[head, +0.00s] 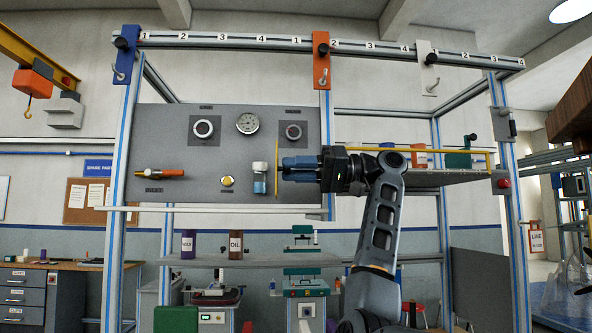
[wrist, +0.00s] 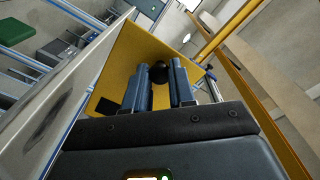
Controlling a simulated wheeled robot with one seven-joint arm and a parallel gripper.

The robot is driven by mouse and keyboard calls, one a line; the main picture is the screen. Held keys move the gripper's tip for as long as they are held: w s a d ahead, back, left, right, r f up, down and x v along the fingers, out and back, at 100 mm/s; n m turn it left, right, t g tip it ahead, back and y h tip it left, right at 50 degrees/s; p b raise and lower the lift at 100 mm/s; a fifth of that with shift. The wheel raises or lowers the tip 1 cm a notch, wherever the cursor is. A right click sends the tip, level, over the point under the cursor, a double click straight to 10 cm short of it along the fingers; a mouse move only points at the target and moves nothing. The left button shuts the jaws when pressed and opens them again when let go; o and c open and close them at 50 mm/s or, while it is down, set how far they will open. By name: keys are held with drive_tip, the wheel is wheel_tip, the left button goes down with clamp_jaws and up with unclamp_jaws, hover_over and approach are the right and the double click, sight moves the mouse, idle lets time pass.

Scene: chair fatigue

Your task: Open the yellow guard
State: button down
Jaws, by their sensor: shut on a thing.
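The yellow guard (head: 277,160) shows in the head view as a thin upright strip, seen nearly edge-on, at the right part of the grey gauge panel. In the wrist view the guard (wrist: 125,62) is a broad yellow plate beyond my fingers, with a dark round knob (wrist: 159,74) on it. My gripper (head: 284,169) comes at the guard from the right in the head view. In the wrist view my gripper (wrist: 161,68) has its two blue fingers on either side of the knob, shut on it. The fingers partly hide the knob and plate.
The grey panel (head: 228,130) carries gauges, an orange-handled valve (head: 160,173) and a white-and-blue part (head: 260,178) close left of the guard. A yellow rail (head: 440,150) runs right above a shelf. Blue-striped frame posts (head: 118,180) stand around.

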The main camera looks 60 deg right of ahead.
drive_tip(key=c, duration=0.9)
unclamp_jaws()
drive_tip(key=shift+c, duration=0.2)
drive_tip(key=b+v, duration=0.2)
drive_tip(key=v, duration=0.5)
drive_tip(key=shift+s+d, duration=0.25)
drive_tip(key=shift+s, duration=0.05)
